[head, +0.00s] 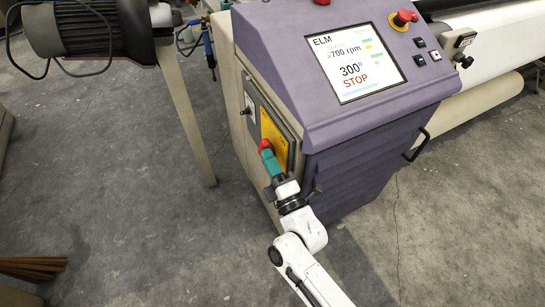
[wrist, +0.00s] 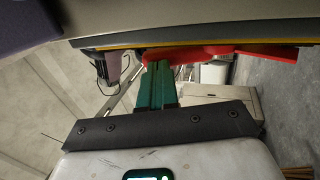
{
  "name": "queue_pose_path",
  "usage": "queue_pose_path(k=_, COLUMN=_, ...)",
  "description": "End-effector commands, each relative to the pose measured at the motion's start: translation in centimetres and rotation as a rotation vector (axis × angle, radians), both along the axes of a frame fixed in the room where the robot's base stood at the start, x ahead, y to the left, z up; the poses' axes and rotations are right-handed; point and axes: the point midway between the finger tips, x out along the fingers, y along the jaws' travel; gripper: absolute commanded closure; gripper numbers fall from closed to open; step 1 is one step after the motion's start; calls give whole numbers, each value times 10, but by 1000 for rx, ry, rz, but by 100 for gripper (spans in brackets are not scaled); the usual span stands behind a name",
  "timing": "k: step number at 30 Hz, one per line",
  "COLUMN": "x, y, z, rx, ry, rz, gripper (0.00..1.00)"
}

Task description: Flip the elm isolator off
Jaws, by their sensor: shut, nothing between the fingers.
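The elm isolator has a red handle (head: 265,146) on a yellow plate (head: 274,140), set in a grey panel on the left side of the purple loom cabinet, whose screen reads ELM. My gripper (head: 268,157) has green fingers, shut and empty, with their tips right at the red handle. In the wrist view the red handle (wrist: 225,52) lies lengthwise across the top, just past the tips of the green fingers (wrist: 157,66). I cannot tell whether the tips touch it. The yellow plate shows there only as a thin edge-on strip.
The screen (head: 345,62) reads 300° and STOP. A red emergency button (head: 403,18) and small black switches sit on the cabinet top. A motor on a beige post (head: 185,120) stands to the left.

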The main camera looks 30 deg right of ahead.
Motion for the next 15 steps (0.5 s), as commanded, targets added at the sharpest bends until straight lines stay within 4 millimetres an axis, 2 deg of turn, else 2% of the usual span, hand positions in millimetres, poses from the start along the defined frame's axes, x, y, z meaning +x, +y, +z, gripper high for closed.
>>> queue_pose_path(k=1, x=2, y=-1, z=13, rx=-1, ry=21, rz=-3, gripper=100)
queue_pose_path(k=15, x=14, y=-2, z=24, rx=-1, ry=219, rz=-3, gripper=100)
